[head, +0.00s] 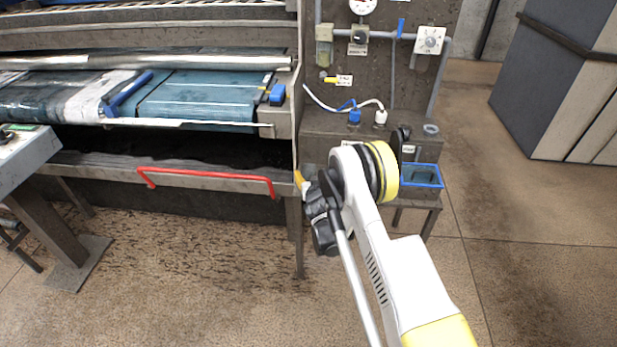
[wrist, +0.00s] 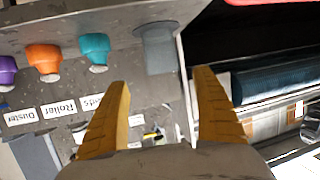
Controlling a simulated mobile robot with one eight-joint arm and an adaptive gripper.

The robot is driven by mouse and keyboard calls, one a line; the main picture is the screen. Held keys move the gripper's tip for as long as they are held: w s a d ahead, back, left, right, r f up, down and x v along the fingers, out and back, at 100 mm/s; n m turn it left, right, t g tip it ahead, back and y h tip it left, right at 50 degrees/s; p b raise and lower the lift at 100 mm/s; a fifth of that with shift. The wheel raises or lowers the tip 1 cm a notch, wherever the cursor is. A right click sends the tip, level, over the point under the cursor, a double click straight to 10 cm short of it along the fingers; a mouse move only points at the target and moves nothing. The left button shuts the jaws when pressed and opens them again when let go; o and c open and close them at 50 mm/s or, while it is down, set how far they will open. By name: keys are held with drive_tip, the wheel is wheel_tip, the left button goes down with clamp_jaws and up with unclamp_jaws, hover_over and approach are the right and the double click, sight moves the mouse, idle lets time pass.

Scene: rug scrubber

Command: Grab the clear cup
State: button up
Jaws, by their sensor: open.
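A translucent grey cup (wrist: 160,48), which looks like the clear cup, shows at the upper middle of the wrist view against a grey surface. It is the last in a row with a teal cup (wrist: 95,50), an orange cup (wrist: 44,60) and a purple cup (wrist: 7,72). My gripper (wrist: 162,78) is open and empty, with its yellow fingers apart. In the picture the clear cup lies between and just beyond the fingertips, with no contact visible. In the head view my gripper (head: 300,182) is by the machine's front right corner; I cannot make out this cup there.
A red rail (head: 206,174) runs along the machine front close to the gripper. A control stand (head: 320,125) with hoses and a blue-rimmed bin (head: 421,183) is partly hidden behind my arm. Printed labels (wrist: 58,109) lie below the coloured cups. The floor at right is open.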

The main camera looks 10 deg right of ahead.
sight(309, 166)
drive_tip(key=b+x, duration=0.2)
drive_tip(key=x, duration=0.3)
drive_tip(key=shift+w+a+f+b, duration=0.15)
drive_tip(key=shift+a+f+b, duration=0.15)
drive_tip(key=shift+b, duration=0.1)
drive_tip(key=shift+w+r, duration=0.15)
drive_tip(key=shift+w, duration=0.15)
drive_tip(key=c, duration=1.2)
